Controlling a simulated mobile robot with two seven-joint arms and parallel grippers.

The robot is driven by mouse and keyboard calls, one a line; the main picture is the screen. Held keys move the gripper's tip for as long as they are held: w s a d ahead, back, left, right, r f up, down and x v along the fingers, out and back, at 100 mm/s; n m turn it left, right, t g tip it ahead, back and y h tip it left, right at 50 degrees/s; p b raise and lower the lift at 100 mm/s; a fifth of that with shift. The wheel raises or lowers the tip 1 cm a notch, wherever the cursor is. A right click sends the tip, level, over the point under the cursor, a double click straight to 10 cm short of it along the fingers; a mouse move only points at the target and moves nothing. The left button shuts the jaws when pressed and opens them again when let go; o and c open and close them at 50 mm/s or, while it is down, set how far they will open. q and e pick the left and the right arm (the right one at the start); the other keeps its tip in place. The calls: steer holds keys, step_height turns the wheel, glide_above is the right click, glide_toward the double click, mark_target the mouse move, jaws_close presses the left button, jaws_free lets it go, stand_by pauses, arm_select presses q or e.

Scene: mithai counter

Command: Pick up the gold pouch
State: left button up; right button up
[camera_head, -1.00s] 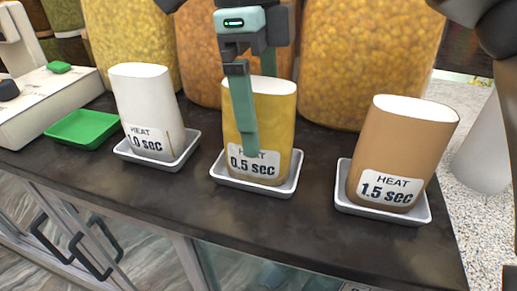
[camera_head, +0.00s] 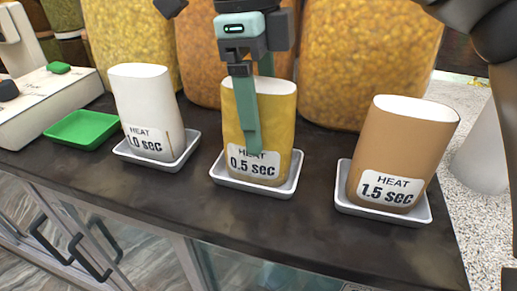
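The gold pouch (camera_head: 280,122) stands upright in a small white tray (camera_head: 227,180) in the middle of the counter. Its front label reads HEAT 0.5 sec. My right gripper (camera_head: 257,115) is over the pouch from above, pointing down. One teal finger lies in front of the pouch, covering part of the label. The other goes down behind it, mostly hidden by the pouch. The fingers are close together around the pouch, but I cannot tell whether both press on it. My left gripper is not in view.
A white pouch (camera_head: 146,95) stands in a tray to the left, and a brown pouch (camera_head: 405,140) in a tray to the right. Large filled jars (camera_head: 370,55) stand close behind. A green tray (camera_head: 84,128) lies at left. The counter's front strip is clear.

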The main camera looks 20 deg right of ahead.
jaws_close()
stand_by(0.4)
steer(key=shift+r, duration=0.15)
